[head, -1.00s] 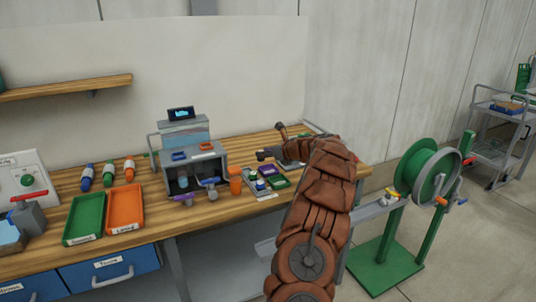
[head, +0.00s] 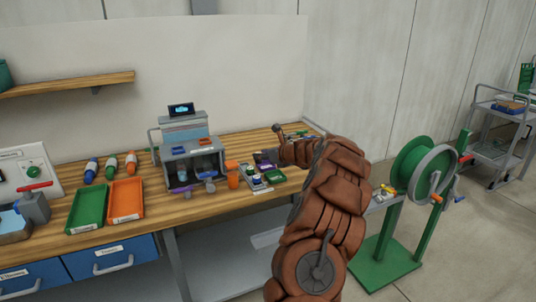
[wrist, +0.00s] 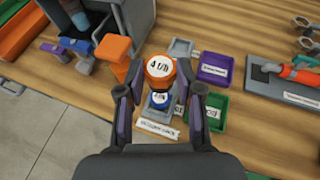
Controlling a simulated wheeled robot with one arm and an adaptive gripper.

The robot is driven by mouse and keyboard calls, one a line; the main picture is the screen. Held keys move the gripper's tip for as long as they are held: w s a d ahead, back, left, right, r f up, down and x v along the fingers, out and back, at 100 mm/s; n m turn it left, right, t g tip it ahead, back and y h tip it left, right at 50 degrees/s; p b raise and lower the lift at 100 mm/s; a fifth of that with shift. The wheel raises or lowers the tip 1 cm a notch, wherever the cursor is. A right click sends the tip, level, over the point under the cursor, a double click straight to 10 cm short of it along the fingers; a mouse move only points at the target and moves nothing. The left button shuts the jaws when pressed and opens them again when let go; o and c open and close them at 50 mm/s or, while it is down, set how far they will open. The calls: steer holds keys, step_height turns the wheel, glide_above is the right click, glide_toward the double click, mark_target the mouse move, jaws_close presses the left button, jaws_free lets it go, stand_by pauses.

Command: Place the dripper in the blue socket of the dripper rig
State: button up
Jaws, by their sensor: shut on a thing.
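My gripper (wrist: 160,78) is shut on the dripper (wrist: 159,67), an orange round cap with a white marked top, held upright between the fingertips. Below it in the wrist view is a blue round part (wrist: 161,97) with a white marked face, on the grey dripper rig (wrist: 157,111). The held dripper partly covers this spot, so I cannot tell whether the two touch. A white label lies at the near edge of the rig. In the head view the rig (head: 255,181) stands near the bench's front edge; my arm hides most of the gripper and the dripper.
A purple tray (wrist: 215,67) and a green tray (wrist: 213,112) sit just right of the rig. An orange cup-like block (wrist: 114,55) and a grey machine (head: 193,163) stand to the left. A grey holder with an orange-handled tool (wrist: 296,73) lies farther right.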

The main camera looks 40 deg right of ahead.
steer(key=s+a+r+m+h, duration=0.1)
steer(key=a+r+h, duration=0.1)
steer(key=a, duration=2.1)
steer(key=s+a+r+m+h, duration=0.1)
steer(key=a+r+m+h, duration=0.1)
steer(key=a, duration=2.1)
steer(key=shift+r+m+g, duration=0.3)
steer(key=shift+r, duration=0.3)
steer(key=shift+a, duration=0.15)
